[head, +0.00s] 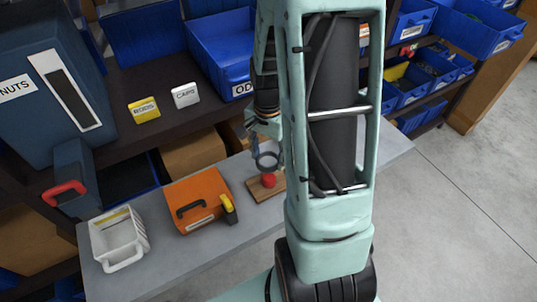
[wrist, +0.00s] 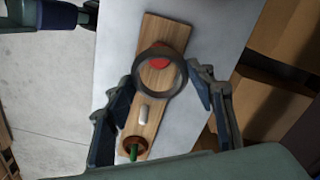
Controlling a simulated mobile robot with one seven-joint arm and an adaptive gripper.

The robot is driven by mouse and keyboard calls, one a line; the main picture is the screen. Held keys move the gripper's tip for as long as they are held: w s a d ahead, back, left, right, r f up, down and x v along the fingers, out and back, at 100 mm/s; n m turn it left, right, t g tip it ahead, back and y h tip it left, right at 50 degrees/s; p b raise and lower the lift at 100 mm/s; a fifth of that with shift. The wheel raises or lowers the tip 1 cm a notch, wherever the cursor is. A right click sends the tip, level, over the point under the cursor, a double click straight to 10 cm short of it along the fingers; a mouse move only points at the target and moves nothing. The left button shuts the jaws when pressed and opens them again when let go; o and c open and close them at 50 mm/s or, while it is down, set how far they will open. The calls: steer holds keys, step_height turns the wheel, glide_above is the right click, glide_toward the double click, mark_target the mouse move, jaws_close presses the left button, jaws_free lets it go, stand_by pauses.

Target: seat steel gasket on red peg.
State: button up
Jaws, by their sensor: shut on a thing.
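The steel gasket, a dark grey ring (wrist: 160,97), is held between the two fingers of my gripper (wrist: 162,78). The red peg (wrist: 159,53) stands near the far end of a wooden board (wrist: 165,25) in the wrist view. The gasket overlaps its lower part there, off-centre. In the head view the gasket (head: 267,170) hangs upright-looking just above the red peg (head: 269,182), apparently not around it. The board also carries a white peg (wrist: 143,112) and a green peg (wrist: 133,153) with a reddish-brown ring around it.
On the grey table (head: 220,270), an orange case (head: 187,188) with a yellow part stands left of the board, and a white basket (head: 117,237) further left. Shelves with blue bins (head: 222,45) rise behind. My arm hides the table right of the board.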

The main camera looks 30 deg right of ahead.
mark_target(268, 177)
steer(key=shift+f+b, duration=2.5)
steer(key=shift+f, duration=0.4)
steer(key=shift+f+b, duration=2)
steer(key=shift+f, duration=0.35)
steer(key=o, duration=1.2)
steer(key=shift+r, duration=0.1)
step_height(268, 177, up, 12)
steer(key=shift+f, duration=0.1)
